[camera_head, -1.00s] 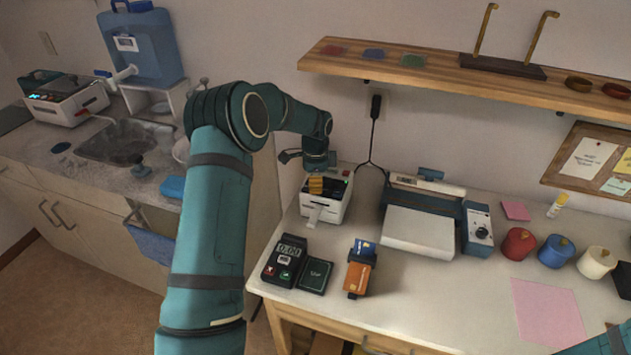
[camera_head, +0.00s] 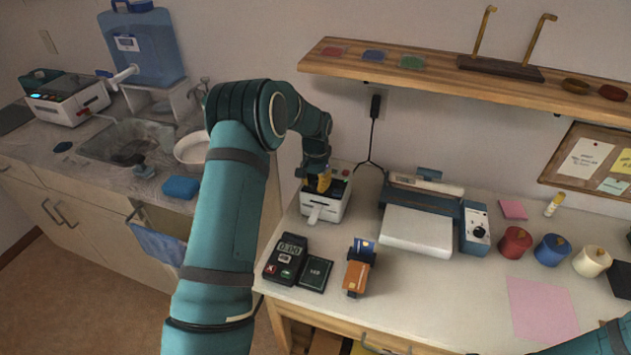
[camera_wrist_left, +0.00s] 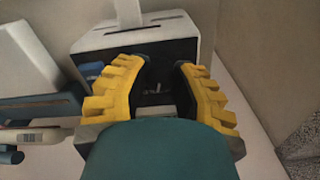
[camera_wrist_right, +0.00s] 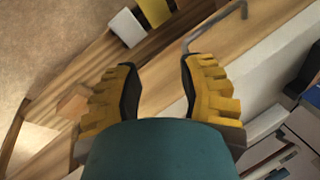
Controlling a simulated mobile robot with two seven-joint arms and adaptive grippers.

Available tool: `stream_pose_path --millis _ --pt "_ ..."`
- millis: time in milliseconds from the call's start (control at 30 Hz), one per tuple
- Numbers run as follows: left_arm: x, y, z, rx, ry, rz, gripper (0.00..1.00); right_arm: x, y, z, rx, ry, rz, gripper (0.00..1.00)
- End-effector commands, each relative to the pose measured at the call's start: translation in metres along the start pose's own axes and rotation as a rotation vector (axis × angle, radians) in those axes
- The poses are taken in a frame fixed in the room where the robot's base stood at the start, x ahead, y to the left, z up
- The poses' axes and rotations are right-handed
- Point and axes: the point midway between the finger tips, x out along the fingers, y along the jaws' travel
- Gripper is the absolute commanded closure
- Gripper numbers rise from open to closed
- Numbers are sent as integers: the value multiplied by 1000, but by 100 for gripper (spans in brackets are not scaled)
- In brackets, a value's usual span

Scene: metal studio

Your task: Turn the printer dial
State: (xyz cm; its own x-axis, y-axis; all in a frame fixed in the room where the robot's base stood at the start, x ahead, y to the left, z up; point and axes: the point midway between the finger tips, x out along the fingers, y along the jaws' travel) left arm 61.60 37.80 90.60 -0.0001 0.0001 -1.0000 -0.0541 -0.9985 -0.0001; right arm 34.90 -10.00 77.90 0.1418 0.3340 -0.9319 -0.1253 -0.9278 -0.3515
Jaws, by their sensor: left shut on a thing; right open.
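The printer (camera_head: 325,206) is a small white box with a black top panel and a paper strip out of its front. It stands at the left back of the desk. My left gripper (camera_head: 322,185) points down onto the printer's top. In the left wrist view its yellow fingers (camera_wrist_left: 160,75) reach over the dark panel of the printer (camera_wrist_left: 140,38). They are shut on the dial, which is mostly hidden between the dark fingertips. My right gripper (camera_wrist_right: 158,75) is open and empty in the right wrist view, outside the head view.
A card terminal (camera_head: 286,258) and an orange card holder (camera_head: 357,276) stand in front of the printer. A white and blue machine (camera_head: 417,230) with a control box (camera_head: 475,228) stands to its right. A wooden shelf (camera_head: 440,83) overhangs the desk. A black cable runs down the wall behind the printer.

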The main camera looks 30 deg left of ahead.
Motion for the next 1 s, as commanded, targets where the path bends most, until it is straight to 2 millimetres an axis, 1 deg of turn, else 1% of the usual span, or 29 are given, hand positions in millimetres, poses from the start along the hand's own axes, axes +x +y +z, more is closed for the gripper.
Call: stream_pose_path --millis 1000 --pt "0 0 0 -965 0 -1 100 -18 -7 -8 5 18 2 60"
